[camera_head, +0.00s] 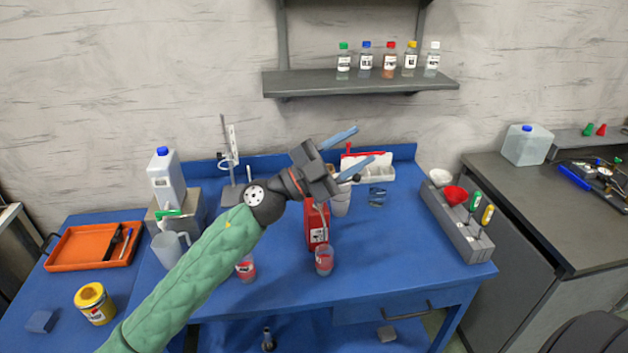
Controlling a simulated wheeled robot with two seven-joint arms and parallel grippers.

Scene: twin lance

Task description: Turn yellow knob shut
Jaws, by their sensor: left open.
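I cannot make out a yellow knob in the head view. My left gripper (366,143) is raised over the back of the blue table (420,285), near the wall below the shelf. Its two blue fingers are spread apart and point right, with nothing between them. Its green-sleeved arm crosses the picture from the lower left and hides part of the table. A white jug (165,178) with a blue cap stands on a grey block at the left, with a green tap-like part (168,213) at its front. My right gripper is not in view.
A red canister (316,226) and red-filled beakers (324,260) stand mid-table. A grey tool rack (455,228) is at the right. An orange tray (88,247) and yellow can (94,303) are at the left. Bottles line the shelf (360,83). The table's right front is clear.

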